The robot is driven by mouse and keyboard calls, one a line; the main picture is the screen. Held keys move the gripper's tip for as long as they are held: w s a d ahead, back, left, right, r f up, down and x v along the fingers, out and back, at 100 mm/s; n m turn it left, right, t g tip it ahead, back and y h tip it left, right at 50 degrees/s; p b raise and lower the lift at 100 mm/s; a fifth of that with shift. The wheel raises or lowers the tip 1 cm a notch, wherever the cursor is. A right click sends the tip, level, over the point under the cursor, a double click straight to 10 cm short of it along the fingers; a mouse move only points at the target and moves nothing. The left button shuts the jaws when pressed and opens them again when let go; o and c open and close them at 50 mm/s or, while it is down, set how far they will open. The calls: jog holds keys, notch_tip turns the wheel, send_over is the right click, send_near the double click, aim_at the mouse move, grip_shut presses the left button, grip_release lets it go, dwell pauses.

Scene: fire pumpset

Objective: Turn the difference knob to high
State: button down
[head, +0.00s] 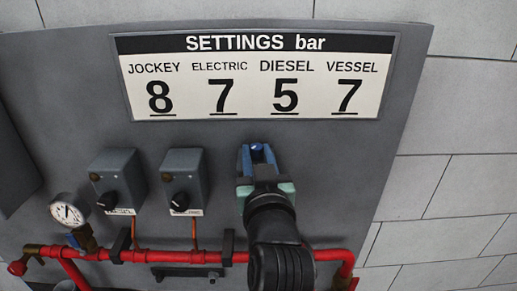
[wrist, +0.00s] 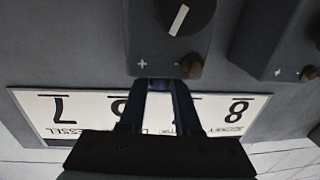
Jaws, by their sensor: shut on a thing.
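In the wrist view, upside down, a control box (wrist: 160,50) carries a black dial (wrist: 185,14) with a white pointer, and a small brown knob (wrist: 192,64) beside plus and minus marks. I cannot tell which of these is the difference knob. My gripper (head: 257,158) is at the third box position in the head view, hiding that box. In the wrist view its two fingers (wrist: 160,86) reach the box edge near the marks, with a gap between them. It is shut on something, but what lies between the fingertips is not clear. The brown knob shows close by the right fingertip.
Two similar boxes (head: 118,180) and (head: 185,180) with black dials stand left of my gripper. A settings sign (head: 255,75) is above. A red pipe (head: 180,256) and a round gauge (head: 68,211) lie below and left. The panel's right side is clear.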

jog(key=m+h, duration=0.2)
jog(key=h, duration=0.1)
jog(key=shift+a, duration=0.3)
jog(key=m+h+b, duration=0.1)
jog(key=h+b, duration=0.1)
jog(key=m+g+h+b, duration=0.1)
jog(key=h+b, duration=0.1)
jog(key=shift+a+f+m, duration=0.15)
jog(key=shift+f+m, duration=0.05)
jog(key=shift+m, duration=0.1)
jog(key=m+g+h+b, duration=0.1)
jog(key=h+b, duration=0.1)
jog(key=m+g+h+b, duration=0.1)
jog(key=h+b, duration=0.1)
jog(key=shift+w+a+r+m+b, duration=0.1)
jog(key=shift+w+a+m+b, duration=0.05)
jog(key=shift+m+b, duration=0.25)
jog(key=shift+m+h+b, duration=0.3)
jog(key=shift+h+b, duration=0.1)
jog(key=shift+b, duration=0.05)
jog(key=shift+r+g, duration=0.15)
jog(key=shift+g, duration=0.25)
jog(key=c, duration=0.6)
grip_release()
